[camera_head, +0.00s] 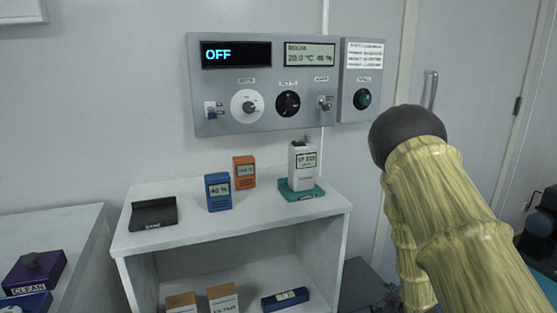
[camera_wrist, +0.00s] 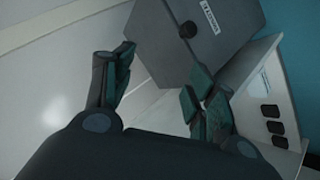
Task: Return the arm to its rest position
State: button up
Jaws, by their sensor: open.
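My gripper (camera_wrist: 158,76) shows in the wrist view with its two dark fingers spread apart and nothing between them. Beyond the fingers is a grey box with a small white label and a round black knob (camera_wrist: 188,30). In the head view my arm (camera_head: 425,190), in a yellowish ribbed cover with a dark rounded joint, rises at the right, in front of the wall and door. My gripper cannot be seen in the head view.
A grey control panel (camera_head: 262,125) reading OFF hangs on the wall. A purple CLEAN box (camera_head: 35,270) is at left.

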jog(key=s+a+f+m+g, duration=0.3)
jog(key=s+f, duration=0.7)
jog(key=s, duration=0.2)
jog(key=s+a+f+m+g, duration=0.2)
jog(key=s+a+f+m, duration=0.1)
jog(key=s, duration=0.9)
jog(key=s+a+f+m+g, duration=0.2)
jog(key=s+a+g, duration=0.1)
jog(key=s, duration=0.8)
jog(key=s+a+f+m+g, duration=0.2)
jog(key=s+a+f+m, duration=0.1)
jog(key=s, duration=0.9)
notch_tip(320, 180, up, 20)
jog(key=w+p, duration=0.1)
jog(key=p, duration=1.9)
jog(key=shift+d+f, duration=0.25)
